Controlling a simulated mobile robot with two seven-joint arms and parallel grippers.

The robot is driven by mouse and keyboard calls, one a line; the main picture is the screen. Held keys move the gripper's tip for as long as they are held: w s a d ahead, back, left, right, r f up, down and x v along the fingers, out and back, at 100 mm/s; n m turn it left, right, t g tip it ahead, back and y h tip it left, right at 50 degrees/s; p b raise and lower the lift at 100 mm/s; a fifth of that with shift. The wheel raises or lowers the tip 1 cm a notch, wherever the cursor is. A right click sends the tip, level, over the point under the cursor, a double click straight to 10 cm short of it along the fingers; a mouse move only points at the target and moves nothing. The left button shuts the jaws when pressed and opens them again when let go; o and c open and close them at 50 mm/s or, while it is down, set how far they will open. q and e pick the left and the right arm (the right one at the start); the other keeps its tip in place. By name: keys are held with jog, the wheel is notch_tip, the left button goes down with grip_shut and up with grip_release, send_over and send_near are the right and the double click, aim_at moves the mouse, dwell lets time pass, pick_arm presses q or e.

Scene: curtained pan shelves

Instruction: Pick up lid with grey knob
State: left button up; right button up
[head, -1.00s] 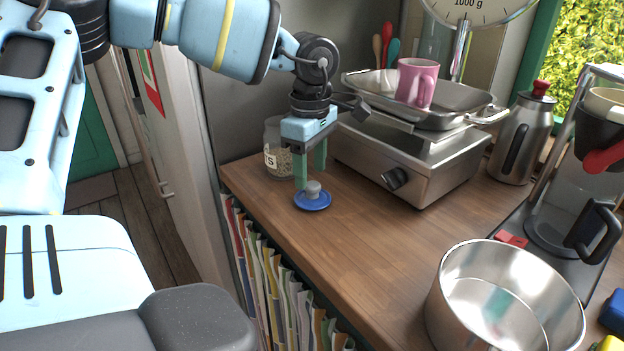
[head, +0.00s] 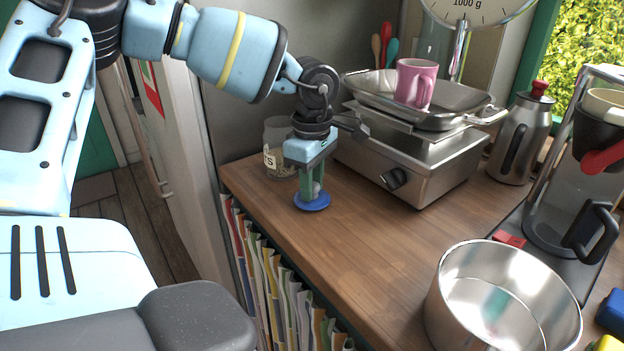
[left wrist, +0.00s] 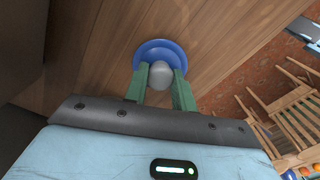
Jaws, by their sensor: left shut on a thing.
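The blue lid (head: 312,205) with the grey knob lies on the wooden counter near its left edge, in front of the glass jar. My left gripper (head: 312,187) reaches down over it, with its green fingers on either side of the knob. In the left wrist view the grey knob (left wrist: 161,75) sits between the two fingertips (left wrist: 160,84), and the blue rim (left wrist: 160,47) shows beyond it. The gripper is shut on the knob. The lid appears flat at counter level; I see no clear gap under it. My right gripper is not in view.
A glass jar (head: 279,150) stands just behind the gripper. A steel kitchen scale (head: 425,165) with a tray and pink mug (head: 415,83) is to the right. A steel pot (head: 505,300) stands at the front right. The counter between is clear.

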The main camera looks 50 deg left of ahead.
pick_arm(q)
jog(key=shift+w+r, duration=0.1)
jog(key=shift+r, duration=0.7)
jog(key=shift+s+r, duration=0.2)
jog(key=shift+r, duration=0.3)
jog(key=shift+s+r, duration=0.2)
jog(key=shift+r, duration=0.3)
jog(key=s+a+r, duration=0.1)
jog(key=s+a, duration=0.1)
jog(key=s, duration=1.3)
jog(key=shift+r, duration=0.15)
jog(key=shift+s, duration=0.1)
jog(key=w+a+r+n+p, duration=0.2)
jog(key=w+a+r, duration=0.3)
jog(key=w, duration=0.4)
jog(key=w+a+r+n+p, duration=0.1)
jog(key=w+a+r+n, duration=0.1)
jog(key=w+a+r, duration=0.3)
jog(key=w+r, duration=0.2)
jog(key=w, duration=0.2)
jog(key=shift+w+a+r+n+p, duration=0.25)
jog(key=shift+a+r+n+p, duration=0.05)
jog(key=shift+a+r+p, duration=0.1)
